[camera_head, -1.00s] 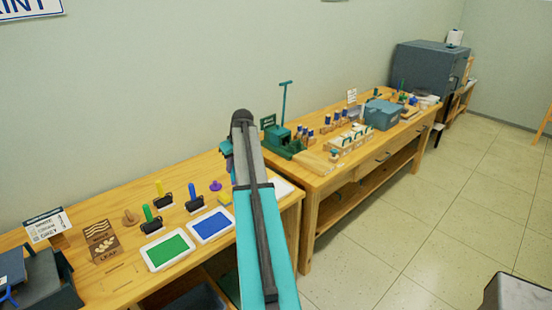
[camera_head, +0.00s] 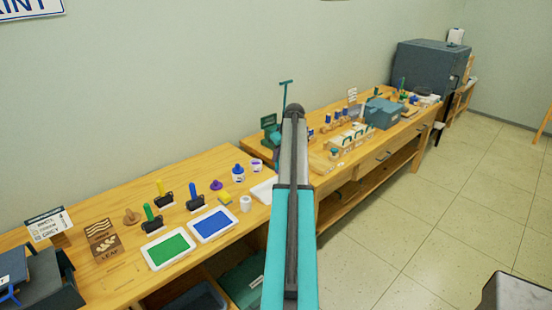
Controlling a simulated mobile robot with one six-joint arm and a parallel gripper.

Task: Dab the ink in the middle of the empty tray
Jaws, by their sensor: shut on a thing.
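A white tray (camera_head: 264,189) lies on the near wooden table, partly hidden behind my arm; the part that shows is bare white. A green-inked tray (camera_head: 168,250) and a blue-inked tray (camera_head: 213,224) lie to its left. A white bottle with a blue top (camera_head: 238,173) and a white jar with a purple band (camera_head: 256,165) stand behind it. A small white cup (camera_head: 245,203) stands at its left front. My arm rises across the middle of the picture. My gripper is hidden behind it, so its hold cannot be seen.
Rollers with green (camera_head: 148,213), blue (camera_head: 194,190) and yellow (camera_head: 161,187) handles stand behind the inked trays. A yellow sponge (camera_head: 225,198) and a purple knob (camera_head: 216,185) are near. A second table (camera_head: 345,175) with crowded tools adjoins at right.

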